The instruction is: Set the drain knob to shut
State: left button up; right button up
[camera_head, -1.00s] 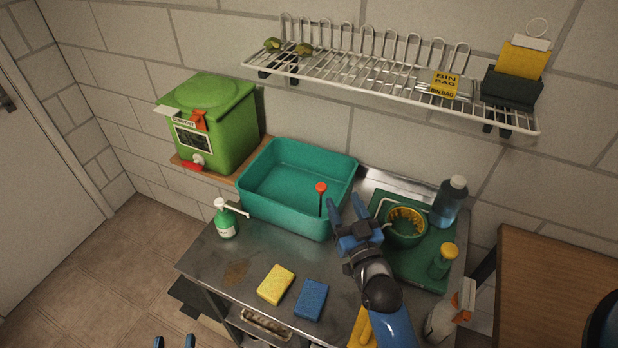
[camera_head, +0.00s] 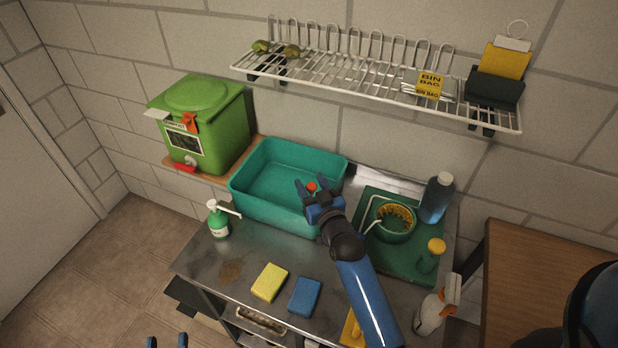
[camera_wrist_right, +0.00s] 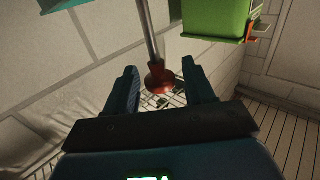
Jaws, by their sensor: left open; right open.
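The drain knob (camera_head: 311,187) is a red knob on top of a thin upright rod in the teal basin (camera_head: 252,209). My right gripper (camera_head: 313,183) is open over the basin, with its two fingers on either side of the knob in the head view. In the right wrist view the knob (camera_wrist_right: 159,79) and its grey rod show between the open fingertips (camera_wrist_right: 160,67), with clear gaps on both sides. I cannot tell its exact depth between them. My left gripper (camera_head: 167,342) is open and empty at the bottom edge of the head view.
A green soap pump (camera_head: 218,224) stands left of the basin. A green tray (camera_head: 402,255) with a strainer bowl and bottles is on the right. Yellow (camera_head: 269,282) and blue (camera_head: 304,296) sponges lie in front. A wire rack (camera_head: 340,75) hangs above.

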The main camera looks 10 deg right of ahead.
jog(key=shift+w+a, duration=0.2)
jog(key=shift+w, duration=0.6)
grip_shut()
